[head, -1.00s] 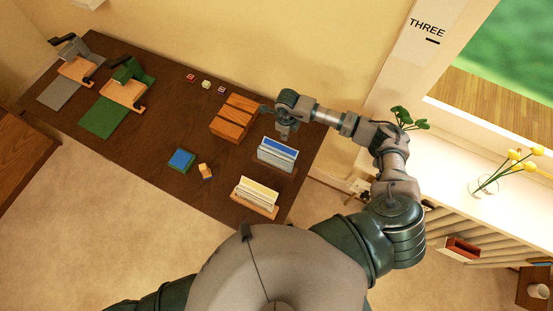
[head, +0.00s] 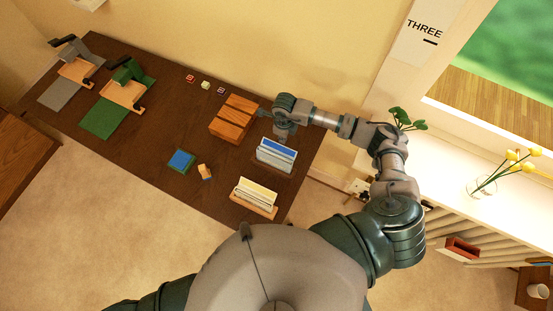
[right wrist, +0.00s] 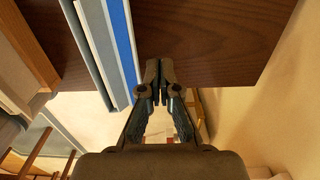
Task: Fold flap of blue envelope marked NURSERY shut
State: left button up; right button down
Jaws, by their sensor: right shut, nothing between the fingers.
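The blue envelope (head: 279,146) stands in a holder near the right end of the dark desk, with a pale grey face below its blue band. The NURSERY marking is not readable, and I cannot tell how far its flap is folded. In the right wrist view the blue strip (right wrist: 123,42) runs along the left of the fingers, beside pale layers. My right gripper (head: 280,137) is just behind the envelope in the head view. Its fingertips (right wrist: 158,74) are together and empty, close to the strip; contact is unclear. My left gripper is not in view.
A holder with cream envelopes (head: 257,191) stands nearer the front edge. A wooden box (head: 233,117), a blue pad (head: 181,160) and a small wooden stamp (head: 205,171) are left of the envelope. Two presses stand far left.

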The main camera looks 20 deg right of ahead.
aim_at(276, 154)
jog(key=shift+s+a+r+p, duration=0.15)
jog(key=shift+s+a+p, duration=0.15)
jog(key=shift+s+a, duration=0.65)
jog(key=shift+a, duration=0.4)
jog(key=shift+s+a+f+p, duration=0.1)
jog(key=shift+s+a+p, duration=0.05)
jog(key=shift+s+p, duration=0.15)
jog(key=shift+s+a+f+p, duration=0.1)
jog(key=shift+s+p, duration=0.05)
jog(key=shift+s, duration=0.2)
jog(key=shift+s+a+r, duration=0.2)
jog(key=shift+s+a, duration=0.7)
jog(key=shift+s+a+p, duration=0.35)
jog(key=shift+a, duration=0.5)
jog(key=shift+w, duration=0.1)
jog(key=shift+w+d+b, duration=0.3)
jog(key=shift+w+d, duration=0.05)
jog(key=shift+d, duration=0.1)
jog(key=shift+w+d, duration=0.4)
jog(key=shift+d, duration=0.2)
jog(key=shift+w+d+b, duration=0.4)
jog(key=shift+d+b, duration=0.1)
jog(key=shift+d, duration=0.2)
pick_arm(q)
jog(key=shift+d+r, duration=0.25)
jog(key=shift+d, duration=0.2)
pick_arm(e)
jog(key=shift+w, duration=0.2)
